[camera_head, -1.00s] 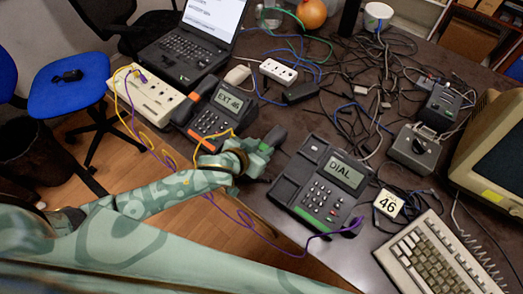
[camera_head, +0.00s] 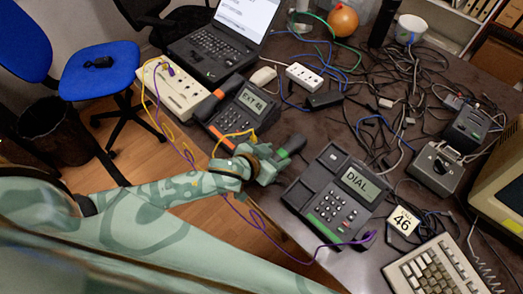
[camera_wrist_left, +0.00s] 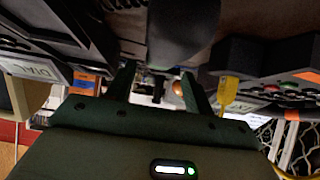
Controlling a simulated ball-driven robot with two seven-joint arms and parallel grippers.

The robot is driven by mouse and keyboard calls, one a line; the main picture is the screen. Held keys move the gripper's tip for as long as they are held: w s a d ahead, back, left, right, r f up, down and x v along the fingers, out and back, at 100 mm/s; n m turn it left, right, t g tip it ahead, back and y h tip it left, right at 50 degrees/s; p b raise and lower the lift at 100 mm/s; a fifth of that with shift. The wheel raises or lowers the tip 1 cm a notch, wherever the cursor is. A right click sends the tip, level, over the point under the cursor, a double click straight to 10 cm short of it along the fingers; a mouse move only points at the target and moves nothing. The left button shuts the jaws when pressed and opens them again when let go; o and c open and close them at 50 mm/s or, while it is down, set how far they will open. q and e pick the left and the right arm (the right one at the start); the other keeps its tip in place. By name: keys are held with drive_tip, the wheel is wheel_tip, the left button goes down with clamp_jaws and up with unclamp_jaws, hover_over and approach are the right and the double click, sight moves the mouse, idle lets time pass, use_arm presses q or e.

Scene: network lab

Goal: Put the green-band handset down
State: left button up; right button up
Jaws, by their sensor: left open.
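The green-band desk phone (camera_head: 329,208), its screen reading DIAL, sits at the table's near edge. A dark handset-like piece (camera_head: 297,143) with a green patch stands out by my left gripper (camera_head: 277,160), just left of that phone. In the left wrist view a dark rounded piece (camera_wrist_left: 183,30), likely this handset, is in front of my left gripper (camera_wrist_left: 160,88). The fingers are apart; whether they touch it is unclear. The orange-band phone (camera_head: 238,110), reading EXT 46, is behind and left, its handset (camera_head: 217,97) at its left side. My right gripper is not seen.
A purple cord (camera_head: 318,250) loops by the green-band phone. A card marked 46 (camera_head: 403,220) and a keyboard (camera_head: 437,268) lie to its right.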

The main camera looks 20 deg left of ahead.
use_arm(q)
drive_tip(key=p+v, duration=0.2)
drive_tip(key=v, duration=0.7)
drive_tip(key=shift+p, duration=0.3)
